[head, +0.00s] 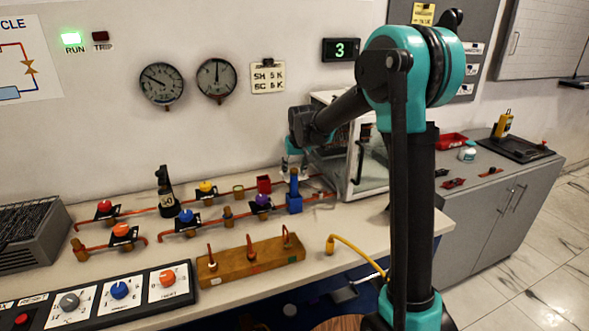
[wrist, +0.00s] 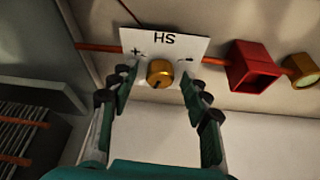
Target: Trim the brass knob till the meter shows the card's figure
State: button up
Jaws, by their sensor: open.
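The brass knob (wrist: 159,73) sits on a white plate (wrist: 188,44) with upside-down letters that read SH and plus and minus marks. A dark notch shows on the knob's lower part. My gripper (wrist: 160,84) is open, with one finger on each side of the knob and gaps between. In the head view my gripper (head: 293,163) is over the back of the bench, and I cannot make out the knob there. The digital meter (head: 341,49) on the wall shows a green 3. The card (head: 267,78) seems to read SH 5 K and SC 6 K.
A red box (wrist: 252,66) stands right of the plate, on the red pipe. Several coloured valves, a blue fitting (head: 294,193) and a wooden block (head: 250,261) with upright pegs are on the bench. A glass-fronted cabinet (head: 367,158) stands close right of my gripper. Two dial gauges hang behind.

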jog(key=shift+c, duration=0.3)
grip_shut()
jog(key=shift+n, duration=0.4)
jog(key=n+y, duration=0.1)
jog(key=n, duration=0.1)
jog(key=shift+w+d+n, duration=0.1)
jog(key=shift+d+n, duration=0.05)
jog(key=shift+n, duration=0.25)
jog(key=shift+n+g+y, duration=0.7)
jog(key=shift+n+y, duration=0.1)
jog(key=shift+n, duration=1.3)
jog(key=shift+o, duration=0.3)
grip_release()
